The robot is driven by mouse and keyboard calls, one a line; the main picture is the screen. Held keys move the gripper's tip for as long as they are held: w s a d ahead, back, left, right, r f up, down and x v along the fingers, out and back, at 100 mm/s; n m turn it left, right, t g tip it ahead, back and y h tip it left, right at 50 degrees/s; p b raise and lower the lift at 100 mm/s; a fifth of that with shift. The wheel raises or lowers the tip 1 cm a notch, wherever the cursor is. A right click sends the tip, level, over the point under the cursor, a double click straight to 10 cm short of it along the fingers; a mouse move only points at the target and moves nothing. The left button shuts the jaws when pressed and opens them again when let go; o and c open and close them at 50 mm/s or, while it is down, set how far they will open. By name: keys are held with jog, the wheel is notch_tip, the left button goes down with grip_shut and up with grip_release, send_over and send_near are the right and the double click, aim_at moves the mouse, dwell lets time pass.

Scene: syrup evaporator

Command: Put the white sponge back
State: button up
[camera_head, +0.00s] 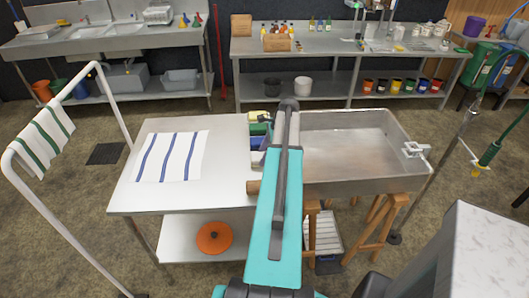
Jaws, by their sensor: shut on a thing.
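I cannot make out a white sponge for certain. A narrow row of coloured compartments or items (257,143), with pale yellow, green, white and blue parts, stands at the right end of the steel table (130,197). My arm covers its right side. The arm reaches forward over the gap between this table and the steel pan (350,155). My gripper is hidden behind the arm, so what it holds does not show.
A white cloth with blue stripes (172,156) lies on the table's left part. A white rail (118,108) with a green-striped towel (40,138) stands at left. Wooden trestles (385,215) support the pan. A marble-topped block (485,255) is at lower right.

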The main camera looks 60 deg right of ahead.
jog(key=shift+f, duration=0.15)
jog(key=o, duration=1)
jog(key=shift+r, duration=0.2)
jog(key=shift+b+v, duration=1.7)
jog(key=shift+v, duration=4.25)
jog(key=shift+r, duration=0.1)
